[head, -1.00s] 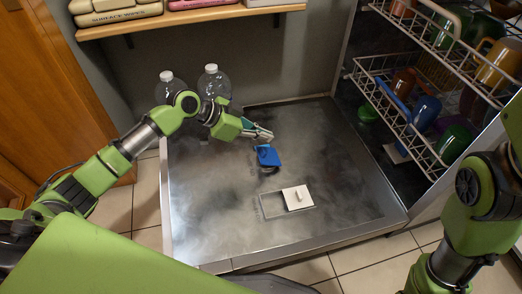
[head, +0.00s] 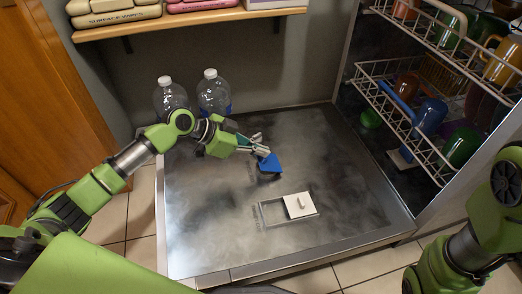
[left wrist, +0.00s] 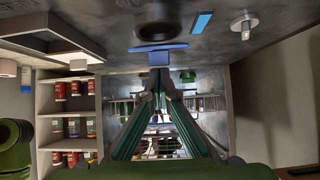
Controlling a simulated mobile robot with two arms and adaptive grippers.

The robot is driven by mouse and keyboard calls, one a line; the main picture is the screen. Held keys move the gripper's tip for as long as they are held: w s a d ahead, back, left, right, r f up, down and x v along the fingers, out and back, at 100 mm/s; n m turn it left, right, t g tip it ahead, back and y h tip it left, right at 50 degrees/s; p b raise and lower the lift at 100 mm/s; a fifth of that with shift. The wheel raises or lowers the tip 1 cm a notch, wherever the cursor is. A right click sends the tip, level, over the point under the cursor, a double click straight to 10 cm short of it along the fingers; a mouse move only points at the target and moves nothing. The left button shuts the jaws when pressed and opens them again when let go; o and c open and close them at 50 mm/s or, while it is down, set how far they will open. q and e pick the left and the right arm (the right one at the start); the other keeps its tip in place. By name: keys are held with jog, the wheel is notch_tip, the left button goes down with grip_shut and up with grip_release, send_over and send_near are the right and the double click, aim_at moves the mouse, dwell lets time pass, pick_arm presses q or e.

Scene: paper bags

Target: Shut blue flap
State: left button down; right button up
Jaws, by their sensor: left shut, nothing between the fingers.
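The blue flap (head: 269,163) stands tilted up from the grey metal surface, with a dark opening partly showing below it. In the left wrist view the flap (left wrist: 158,48) shows as a narrow blue edge beside a dark round hole (left wrist: 166,35). My left gripper (head: 263,149) is shut and empty, at the flap's upper, far edge. In the left wrist view its fingertips (left wrist: 155,83) point toward the flap; I cannot tell whether they touch it. My right arm shows at the right edge, but its gripper is out of view.
A white sliding cover (head: 299,205) with a knob sits in a recess on the metal surface (head: 215,225). Two clear bottles (head: 213,92) stand at the back left. A dish rack (head: 405,100) with mugs is at the right. A shelf (head: 190,20) hangs above.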

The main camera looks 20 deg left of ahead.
aim_at(261, 159)
pick_arm(q)
jog(key=shift+s+a+f+h+b, duration=0.15)
jog(key=shift+f+b, duration=0.05)
jog(key=shift+f, duration=0.15)
jog(key=shift+s+a+f+h+b, duration=0.1)
jog(key=shift+f+h+b, duration=0.1)
jog(key=shift+f, duration=0.15)
jog(key=shift+s+a, duration=0.15)
jog(key=shift+a, duration=0.15)
jog(key=shift+s+a+f+p, duration=0.2)
jog(key=shift+a+f+p, duration=0.15)
jog(key=shift+f+p, duration=0.15)
jog(key=shift+s+a+f, duration=0.1)
jog(key=shift+a+f, duration=0.1)
jog(key=shift+f, duration=0.25)
jog(key=shift+r, duration=0.15)
